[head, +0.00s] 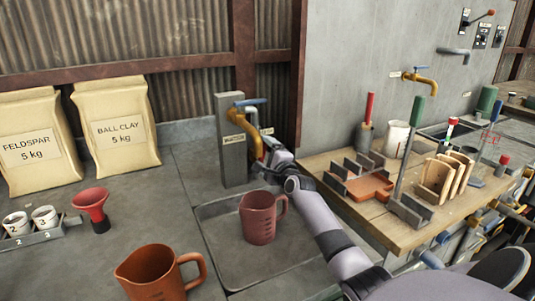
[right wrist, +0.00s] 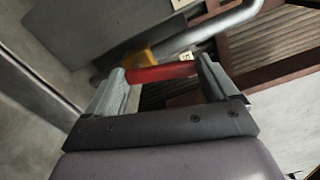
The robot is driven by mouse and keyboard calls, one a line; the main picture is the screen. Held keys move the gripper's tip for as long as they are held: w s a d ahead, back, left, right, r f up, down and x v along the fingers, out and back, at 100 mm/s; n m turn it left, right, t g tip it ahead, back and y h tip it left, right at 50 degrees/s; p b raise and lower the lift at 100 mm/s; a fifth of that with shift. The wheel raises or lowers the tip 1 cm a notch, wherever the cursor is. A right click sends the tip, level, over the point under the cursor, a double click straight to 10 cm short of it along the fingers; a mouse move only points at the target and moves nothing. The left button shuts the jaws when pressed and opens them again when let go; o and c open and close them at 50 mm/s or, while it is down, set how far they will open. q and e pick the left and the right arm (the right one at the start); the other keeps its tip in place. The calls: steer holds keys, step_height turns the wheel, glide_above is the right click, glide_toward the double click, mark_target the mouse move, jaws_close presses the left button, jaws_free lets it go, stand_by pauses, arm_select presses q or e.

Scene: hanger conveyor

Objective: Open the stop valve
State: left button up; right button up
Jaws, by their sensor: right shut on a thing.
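In the right wrist view, my right gripper (right wrist: 160,68) is shut on a red handle (right wrist: 162,73), which runs between its two fingers. A yellow fitting (right wrist: 139,57) and a grey pipe (right wrist: 215,27) lie just behind the handle. In the head view, my right gripper (head: 265,164) is beside the brass tap (head: 250,123) with a blue lever (head: 249,102), on a grey post (head: 230,165). The red handle is hidden there behind my gripper. My left gripper is not in view.
A red-brown jug (head: 258,222) stands in the sink tray (head: 225,262) below the tap. An orange jug (head: 150,272) is at the front. A wooden bench (head: 420,231) with tools is to the right. Clay bags (head: 119,124) stand by the wall.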

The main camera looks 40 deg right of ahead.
steer(key=shift+a+n, duration=0.25)
steer(key=shift+n, duration=0.85)
steer(key=o, duration=1.3)
steer(key=shift+a, duration=0.1)
steer(key=p+v, duration=0.1)
steer(key=v, duration=0.6)
steer(key=shift+s, duration=0.1)
